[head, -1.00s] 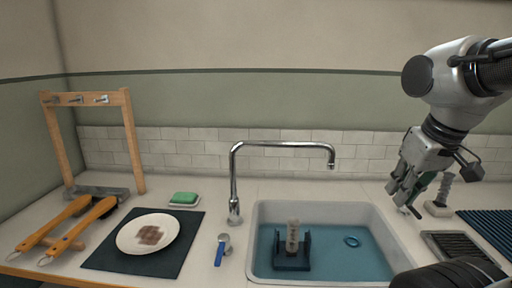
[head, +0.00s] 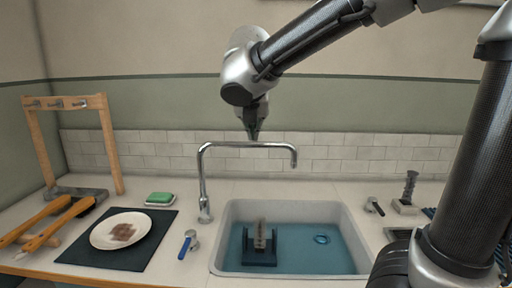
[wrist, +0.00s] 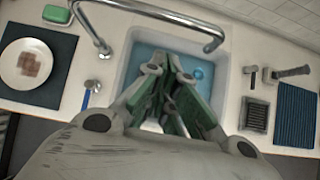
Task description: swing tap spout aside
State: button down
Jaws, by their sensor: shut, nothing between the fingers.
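The chrome tap spout (head: 247,145) rises from the counter left of the sink and reaches right over the basin; its downturned tip is above the basin's right half. It also shows in the wrist view (wrist: 160,15), crossing the top of the picture. My gripper (head: 253,136) points down and is shut and empty. In the head view it overlaps the middle of the spout's horizontal arm; whether it touches the spout cannot be told. In the wrist view the fingers (wrist: 172,110) appear over the basin, below the spout in the picture.
The sink (head: 225,250) holds blue water, a dark block with a pale upright piece (head: 260,238) and a blue ring (head: 321,239). A blue-handled tap lever (head: 186,246), green soap (head: 159,198) and a plate (head: 98,238) lie left. A brush-like piece (head: 408,190) stands right.

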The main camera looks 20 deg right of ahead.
aim_at(256, 146)
jog(key=x, duration=0.4)
jog(key=w+r+x, duration=0.1)
jog(key=x, duration=0.3)
jog(key=d+x, duration=0.1)
jog(key=x, duration=0.4)
jog(key=shift+w+r, duration=0.2)
jog(key=shift+w, duration=0.2)
